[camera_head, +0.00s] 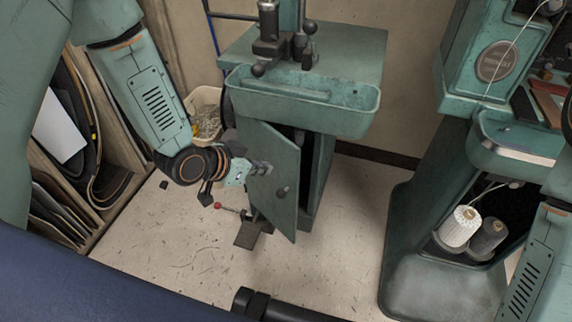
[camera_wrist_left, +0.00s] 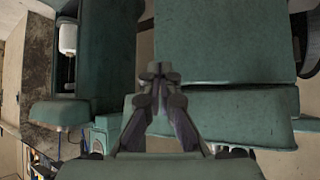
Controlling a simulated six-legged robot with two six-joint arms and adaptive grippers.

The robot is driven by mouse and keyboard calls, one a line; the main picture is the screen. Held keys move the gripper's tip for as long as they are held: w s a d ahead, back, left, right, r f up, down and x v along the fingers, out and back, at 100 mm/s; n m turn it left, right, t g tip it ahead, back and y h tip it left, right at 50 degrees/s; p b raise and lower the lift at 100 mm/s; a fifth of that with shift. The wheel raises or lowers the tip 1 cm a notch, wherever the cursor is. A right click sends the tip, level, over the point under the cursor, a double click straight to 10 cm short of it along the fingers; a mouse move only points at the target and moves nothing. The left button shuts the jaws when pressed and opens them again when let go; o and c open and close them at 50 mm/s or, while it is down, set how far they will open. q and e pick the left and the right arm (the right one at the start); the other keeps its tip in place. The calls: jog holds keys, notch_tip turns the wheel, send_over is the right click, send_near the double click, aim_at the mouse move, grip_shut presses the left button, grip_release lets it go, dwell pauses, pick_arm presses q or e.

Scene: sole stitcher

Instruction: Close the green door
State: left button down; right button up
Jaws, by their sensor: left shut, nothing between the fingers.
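The green door (camera_head: 272,190) of the machine's pedestal stands ajar in the head view, with a dark gap along its top. A small dark knob (camera_head: 283,192) is on its face. My left gripper (camera_head: 265,168) is shut and empty, its fingertips at the door's face, left of and above the knob. I cannot tell whether they touch it. In the left wrist view the closed fingertips (camera_wrist_left: 160,72) point away from the camera among large green surfaces; I cannot tell which one is the door. My right gripper is not in view.
A green trough (camera_head: 300,100) juts out above the door. A pedal (camera_head: 250,235) and a red-knobbed lever (camera_head: 217,206) are below. A bin (camera_head: 207,110) and a wooden rack (camera_head: 110,150) stand left. Another machine with thread spools (camera_head: 460,227) stands right.

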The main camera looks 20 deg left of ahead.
aim_at(295, 162)
pick_arm(q)
jog(key=w+d+f+b, duration=0.1)
jog(key=w, duration=0.1)
jog(key=w+d+f+b, duration=0.1)
jog(key=w, duration=0.1)
jog(key=w+d+f+b, duration=0.1)
jog(key=w, duration=0.1)
jog(key=shift+d+f, duration=0.25)
jog(key=shift+d, duration=0.05)
jog(key=shift+w+d+r, duration=0.1)
jog(key=shift+w+d, duration=0.1)
jog(key=shift+w, duration=0.05)
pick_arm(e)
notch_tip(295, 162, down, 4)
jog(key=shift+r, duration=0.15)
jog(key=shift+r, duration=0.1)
